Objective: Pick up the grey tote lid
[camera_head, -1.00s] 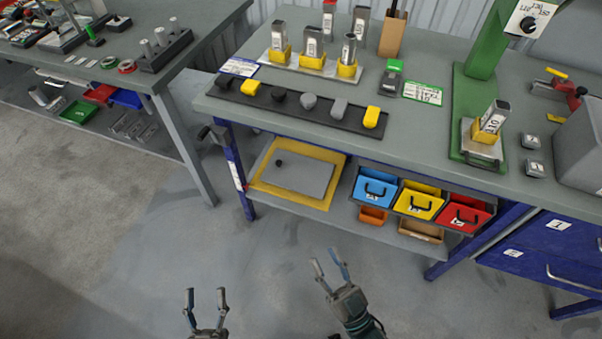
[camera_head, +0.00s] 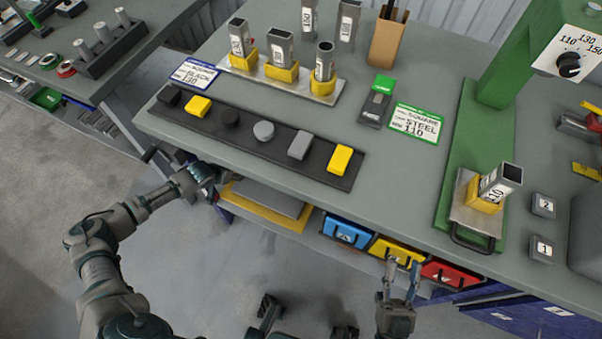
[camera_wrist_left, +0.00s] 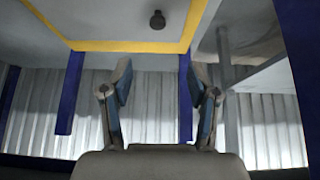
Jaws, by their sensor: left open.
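The grey lid (camera_head: 270,199) is a flat grey panel within a yellow border (camera_head: 268,217) on the lower shelf, partly hidden under the bench edge. In the left wrist view, the grey panel (camera_wrist_left: 110,18) shows at the top with a dark round knob (camera_wrist_left: 157,20) and the yellow border. My left gripper (camera_head: 213,178) is at the bench's front left corner, near the lid's left end. My right gripper (camera_head: 401,266) is open and empty before the yellow bin.
The bench top (camera_head: 290,205) overhangs the shelf. A blue bin (camera_head: 347,232), a yellow bin (camera_head: 396,251) and a red bin (camera_head: 452,273) stand right of the lid. A black strip (camera_head: 262,140) with several knobs lies near the bench edge. Blue legs stand near the shelf.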

